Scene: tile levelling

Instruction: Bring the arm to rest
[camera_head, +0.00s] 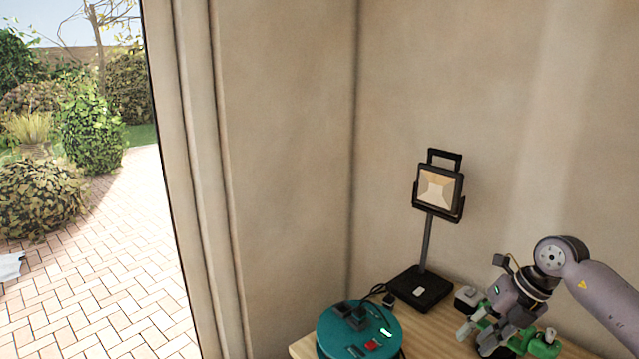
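My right arm (607,300) comes in from the right edge and bends down over a wooden table. My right gripper (475,339) points down and to the left above the table. Its two pale fingertips stand apart, and I see nothing between them. A green object (541,347) with dark parts lies behind and below the gripper, partly hidden by it; I cannot tell whether they touch. My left gripper is not in view.
The wooden table (437,328) stands in the wall corner. On it are a teal round cable reel (335,337) with sockets, a work lamp (438,190) on a black base, and a small grey-white item (467,298). A doorway at left opens onto brick paving (95,270).

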